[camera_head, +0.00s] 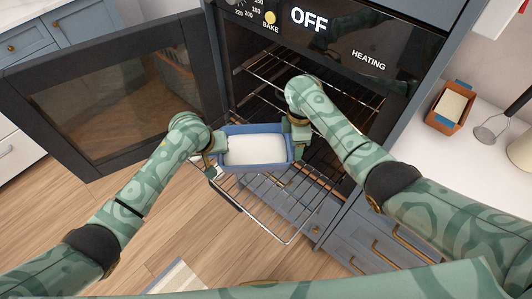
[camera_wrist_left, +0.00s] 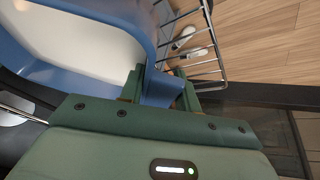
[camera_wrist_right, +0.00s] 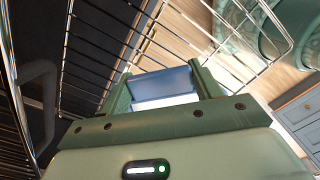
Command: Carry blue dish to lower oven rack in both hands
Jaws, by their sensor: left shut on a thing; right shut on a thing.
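The blue dish (camera_head: 258,168), with white contents, is held level between my two grippers in front of the open oven. My left gripper (camera_head: 213,150) is shut on its left end; the dish's blue wall (camera_wrist_left: 28,68) fills the upper left of the left wrist view. My right gripper (camera_head: 297,135) is shut on its right end; the blue end (camera_wrist_right: 165,84) shows between the fingers in the right wrist view. The lower oven rack (camera_head: 285,228) is pulled out beneath and in front of the dish. I cannot tell whether the dish touches it.
The oven door (camera_head: 110,95) stands open to the left. An upper rack (camera_head: 270,75) sits inside the oven. Blue drawers (camera_head: 370,240) lie right of the pulled-out rack. An orange dish (camera_head: 447,112) and a slotted utensil (camera_head: 487,133) are on the right counter.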

